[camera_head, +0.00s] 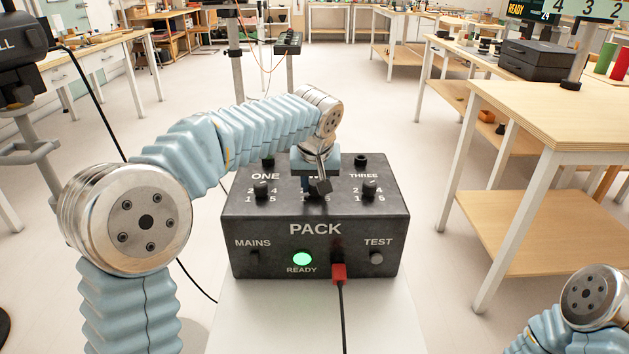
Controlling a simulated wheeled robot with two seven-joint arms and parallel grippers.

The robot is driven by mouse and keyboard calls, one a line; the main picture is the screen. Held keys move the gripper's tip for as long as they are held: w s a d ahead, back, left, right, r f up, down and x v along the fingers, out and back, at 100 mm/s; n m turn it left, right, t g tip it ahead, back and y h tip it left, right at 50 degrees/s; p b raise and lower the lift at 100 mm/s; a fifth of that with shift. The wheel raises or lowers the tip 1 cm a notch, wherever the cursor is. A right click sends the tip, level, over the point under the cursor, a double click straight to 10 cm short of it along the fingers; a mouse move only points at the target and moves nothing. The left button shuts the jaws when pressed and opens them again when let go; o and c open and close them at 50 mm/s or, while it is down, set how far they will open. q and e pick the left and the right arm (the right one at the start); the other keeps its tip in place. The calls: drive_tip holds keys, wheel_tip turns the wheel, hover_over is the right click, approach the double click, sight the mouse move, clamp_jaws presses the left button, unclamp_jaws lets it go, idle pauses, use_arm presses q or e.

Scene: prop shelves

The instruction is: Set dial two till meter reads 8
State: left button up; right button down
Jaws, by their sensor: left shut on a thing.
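The black control box marked PACK (315,250) stands on a pale stand in front of me. Its top slope carries dial one (261,189) at left and dial three (369,188) at right. Dial two (320,187) sits between them, and its label is mostly hidden. My left gripper (318,180) comes down from above and is shut on dial two's knob. A dark display (529,10) at the top right shows READY and 24; its upper part is cut off. My right gripper is out of view; only part of that arm shows at the lower right.
The box front has a lit green READY lamp (302,259), a MAINS switch (255,256), a TEST button (376,257) and a red plug (339,274) with a black cable. A board (585,8) shows 4, 3, 2. A wooden table (560,105) stands at right.

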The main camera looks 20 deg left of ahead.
use_arm(q)
drive_tip(key=shift+d+n+y, duration=0.1)
drive_tip(key=shift+n+y, duration=0.4)
drive_tip(key=shift+n, duration=1.1)
drive_tip(key=o, duration=1.1)
drive_tip(key=shift+c, duration=0.2)
drive_tip(key=p+v, duration=0.1)
drive_tip(key=v, duration=1.2)
drive_tip(key=shift+r+p, duration=0.35)
drive_tip(key=shift+r, duration=0.1)
drive_tip(key=shift+d, duration=0.15)
